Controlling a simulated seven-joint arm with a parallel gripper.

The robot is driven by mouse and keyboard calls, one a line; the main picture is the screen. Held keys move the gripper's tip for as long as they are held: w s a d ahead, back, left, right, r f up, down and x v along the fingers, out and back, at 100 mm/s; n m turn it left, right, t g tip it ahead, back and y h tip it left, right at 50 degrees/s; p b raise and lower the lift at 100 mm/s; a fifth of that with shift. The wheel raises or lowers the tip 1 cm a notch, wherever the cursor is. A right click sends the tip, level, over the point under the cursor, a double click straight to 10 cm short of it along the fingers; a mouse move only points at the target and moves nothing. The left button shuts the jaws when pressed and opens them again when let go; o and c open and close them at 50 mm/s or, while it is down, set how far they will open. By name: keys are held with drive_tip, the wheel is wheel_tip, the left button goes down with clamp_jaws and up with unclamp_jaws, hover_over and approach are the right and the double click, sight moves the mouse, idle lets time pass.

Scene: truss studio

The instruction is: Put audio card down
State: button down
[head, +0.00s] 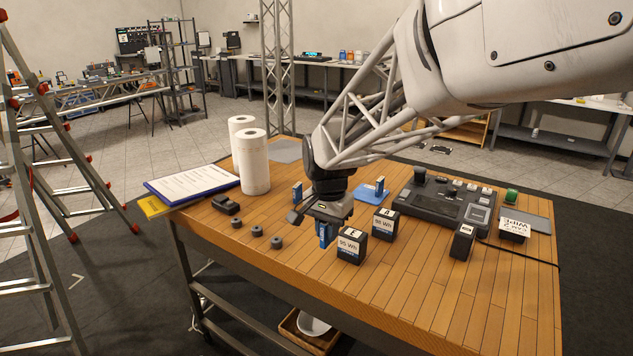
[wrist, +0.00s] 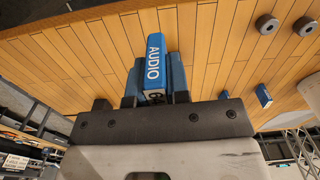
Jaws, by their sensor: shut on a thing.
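The blue audio card (wrist: 153,62), with white "AUDIO" lettering, stands between the fingers of my gripper (wrist: 155,85) in the wrist view. In the head view the audio card (head: 325,235) hangs below my gripper (head: 324,222), over the wooden table (head: 300,320). My gripper is shut on it. The card is just left of a black and white "95 Wh" battery (head: 351,246). I cannot tell whether its lower end touches the tabletop. Another blue card (head: 297,192) stands upright on the table behind my gripper.
A second battery (head: 385,223), a control panel (head: 445,207) and a small black box (head: 463,241) stand to the right. Several grey cylinders (head: 256,231) lie to the left. The table's front is clear.

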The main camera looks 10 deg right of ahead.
drive_tip(key=r, duration=0.1)
drive_tip(key=w+r, duration=0.1)
drive_tip(key=shift+d+r, duration=0.15)
drive_tip(key=shift+r, duration=0.2)
drive_tip(key=w+d+r, duration=0.2)
drive_tip(key=w+d, duration=0.3)
drive_tip(key=w, duration=0.7)
drive_tip(key=w+d+r, duration=0.1)
drive_tip(key=w+d, duration=0.4)
drive_tip(key=w, duration=0.7)
hover_over(367, 189)
wheel_tip(367, 189, down, 3)
drive_tip(key=shift+m, duration=0.3)
drive_tip(key=shift+w+f, duration=0.15)
drive_tip(key=shift+f, duration=2.5)
drive_tip(key=shift+f, duration=3.15)
drive_tip(key=shift+f, duration=0.1)
drive_tip(key=shift+f, duration=1.75)
